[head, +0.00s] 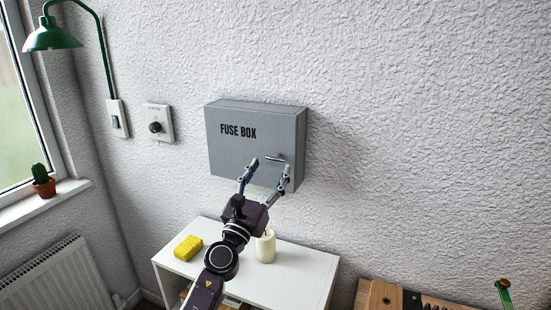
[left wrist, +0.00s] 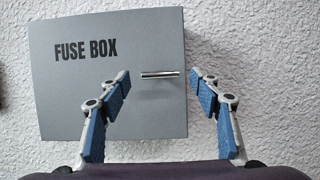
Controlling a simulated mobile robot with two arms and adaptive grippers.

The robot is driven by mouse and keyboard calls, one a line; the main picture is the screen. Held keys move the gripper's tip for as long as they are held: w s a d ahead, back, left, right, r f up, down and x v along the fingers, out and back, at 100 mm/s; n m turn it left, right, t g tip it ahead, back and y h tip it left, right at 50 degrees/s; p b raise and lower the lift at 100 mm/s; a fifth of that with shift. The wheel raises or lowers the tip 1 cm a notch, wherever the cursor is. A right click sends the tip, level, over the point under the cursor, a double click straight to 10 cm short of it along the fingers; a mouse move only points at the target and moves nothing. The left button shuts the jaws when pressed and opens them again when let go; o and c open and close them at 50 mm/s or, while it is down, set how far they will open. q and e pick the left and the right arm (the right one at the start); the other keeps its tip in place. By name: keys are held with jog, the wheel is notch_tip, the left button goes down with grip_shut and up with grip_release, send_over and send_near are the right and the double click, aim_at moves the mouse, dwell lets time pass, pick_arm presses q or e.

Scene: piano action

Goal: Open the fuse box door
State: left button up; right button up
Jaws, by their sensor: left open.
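The grey fuse box (head: 230,150) hangs on the white wall, its door shut, with "FUSE BOX" lettered on the front. A small horizontal silver handle (head: 275,157) sits at the right side of the door. My left gripper (head: 271,167) is open in front of the lower right of the box, its fingers pointing up at it. In the left wrist view the handle (left wrist: 160,75) lies between the two open fingertips (left wrist: 160,78), and the fuse box (left wrist: 75,95) fills the left and middle. Nothing is between the fingers. My right gripper is out of view.
A white table (head: 310,262) below holds a yellow sponge (head: 188,247) and a cream candle-like cylinder (head: 265,246). A wall dial (head: 158,122), a switch (head: 117,119) and a green lamp (head: 52,36) are at left. The wall right of the box is clear.

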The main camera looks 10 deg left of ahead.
aim_at(275, 159)
pick_arm(q)
jog(key=shift+b+x, duration=0.4)
jog(key=shift+x, duration=2.15)
jog(key=shift+c, duration=0.4)
grip_shut()
